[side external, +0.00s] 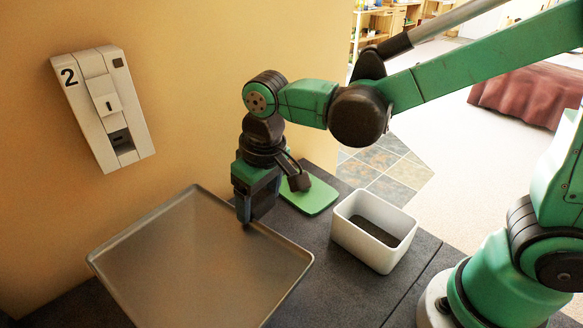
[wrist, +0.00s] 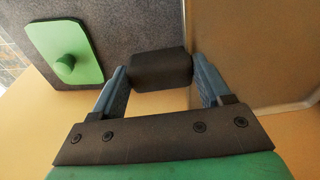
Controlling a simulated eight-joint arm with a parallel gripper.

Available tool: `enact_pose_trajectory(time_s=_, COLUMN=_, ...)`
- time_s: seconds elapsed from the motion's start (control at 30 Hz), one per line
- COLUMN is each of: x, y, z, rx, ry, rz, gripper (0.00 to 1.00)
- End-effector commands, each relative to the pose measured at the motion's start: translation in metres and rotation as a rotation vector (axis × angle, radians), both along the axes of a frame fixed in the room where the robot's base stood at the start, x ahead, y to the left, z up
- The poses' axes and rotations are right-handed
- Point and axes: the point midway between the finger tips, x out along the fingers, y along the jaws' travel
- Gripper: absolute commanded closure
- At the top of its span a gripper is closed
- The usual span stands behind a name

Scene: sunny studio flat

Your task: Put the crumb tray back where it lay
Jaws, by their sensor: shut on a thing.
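The crumb tray (side external: 200,255) is a wide, shallow metal tray with a thin raised rim, at the lower left of the side view. Its rim and part of its floor also show at the right of the wrist view (wrist: 240,50). My gripper (side external: 252,216) points down at the tray's far right edge. In the wrist view its blue fingers (wrist: 160,78) are shut on a dark block-shaped grip (wrist: 160,68) at the tray's edge. The join between grip and tray is hidden. I cannot tell whether the tray touches the worktop all along its underside.
A green lid-like plate with a knob (side external: 318,200) lies on the dark worktop (side external: 345,285) behind my gripper. A white open bin (side external: 367,247) with a dark inside stands to the right. The yellow wall, with a panel marked 2 (side external: 103,108), rises close behind the tray.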

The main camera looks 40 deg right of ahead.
Motion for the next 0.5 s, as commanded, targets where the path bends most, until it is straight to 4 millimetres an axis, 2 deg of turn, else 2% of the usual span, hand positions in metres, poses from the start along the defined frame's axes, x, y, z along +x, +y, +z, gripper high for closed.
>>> enact_pose_trajectory(time_s=0.5, x=0.000, y=0.000, z=-0.040, rx=0.001, ry=0.000, rz=0.000, gripper=0.95)
